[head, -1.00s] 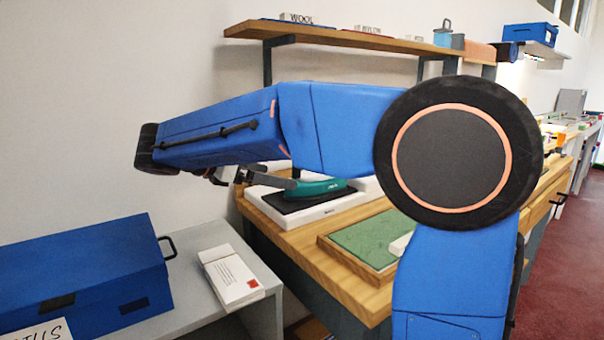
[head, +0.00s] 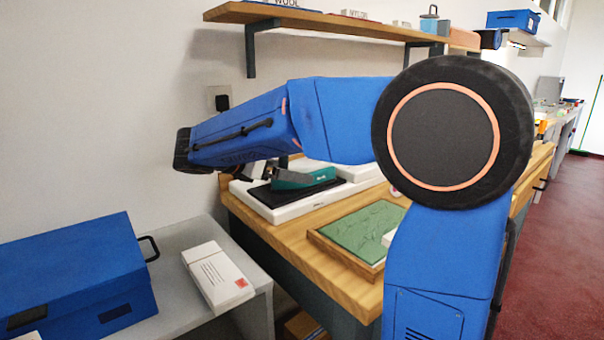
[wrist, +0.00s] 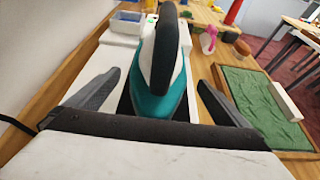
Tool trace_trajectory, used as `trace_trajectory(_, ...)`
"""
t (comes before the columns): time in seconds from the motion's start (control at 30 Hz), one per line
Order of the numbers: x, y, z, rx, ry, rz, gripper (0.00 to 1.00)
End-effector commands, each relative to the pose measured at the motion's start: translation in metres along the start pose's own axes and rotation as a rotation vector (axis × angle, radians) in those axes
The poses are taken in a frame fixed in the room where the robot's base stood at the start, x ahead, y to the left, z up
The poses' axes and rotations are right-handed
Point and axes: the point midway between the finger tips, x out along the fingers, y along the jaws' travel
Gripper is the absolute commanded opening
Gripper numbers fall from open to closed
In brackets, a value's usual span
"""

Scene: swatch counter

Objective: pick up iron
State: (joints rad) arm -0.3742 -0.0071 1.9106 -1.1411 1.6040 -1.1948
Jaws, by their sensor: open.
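The iron (wrist: 165,75) is teal with a black handle. In the wrist view it stands in the middle, between the two spread fingers of my gripper (wrist: 160,95). The gripper is open, one finger on each side of the iron with gaps beside it. In the head view the iron (head: 305,178) sits on a black pad (head: 270,197) on a white slab (head: 290,212) on the wooden counter. My gripper (head: 265,173) is at its left end there, partly hidden behind my arm. Whether a finger touches the iron cannot be told.
A wood-framed green tray (head: 362,230) lies right of the slab, with a white block on it. A grey side table (head: 190,290) carries a blue case (head: 75,275) and a white box (head: 217,277). A wooden shelf (head: 340,22) hangs above. Small items stand behind the iron.

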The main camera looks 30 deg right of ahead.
Motion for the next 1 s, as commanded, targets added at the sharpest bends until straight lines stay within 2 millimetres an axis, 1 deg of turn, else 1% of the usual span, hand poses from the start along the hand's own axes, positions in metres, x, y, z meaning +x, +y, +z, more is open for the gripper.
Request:
trace_trajectory(0.03,0.004,0.0,0.0,0.001,0.0,-0.001,1.0)
trace_trajectory(0.27,0.013,0.0,0.001,0.001,0.0,-0.001,1.0)
trace_trajectory(0.37,0.022,0.001,0.002,0.001,0.0,-0.001,1.0)
trace_trajectory(0.63,0.056,0.002,0.003,0.0,0.0,-0.002,1.0)
trace_trajectory(0.73,0.06,0.002,0.003,0.0,0.0,0.0,1.0)
trace_trajectory(0.9,0.06,0.003,0.003,0.0,0.0,0.001,1.0)
trace_trajectory(0.93,0.06,0.003,0.003,0.0,0.0,0.001,0.95)
trace_trajectory(0.97,0.06,0.003,0.003,0.0,0.0,0.001,0.88)
trace_trajectory(1.0,0.059,0.003,0.003,0.0,0.0,0.001,0.79)
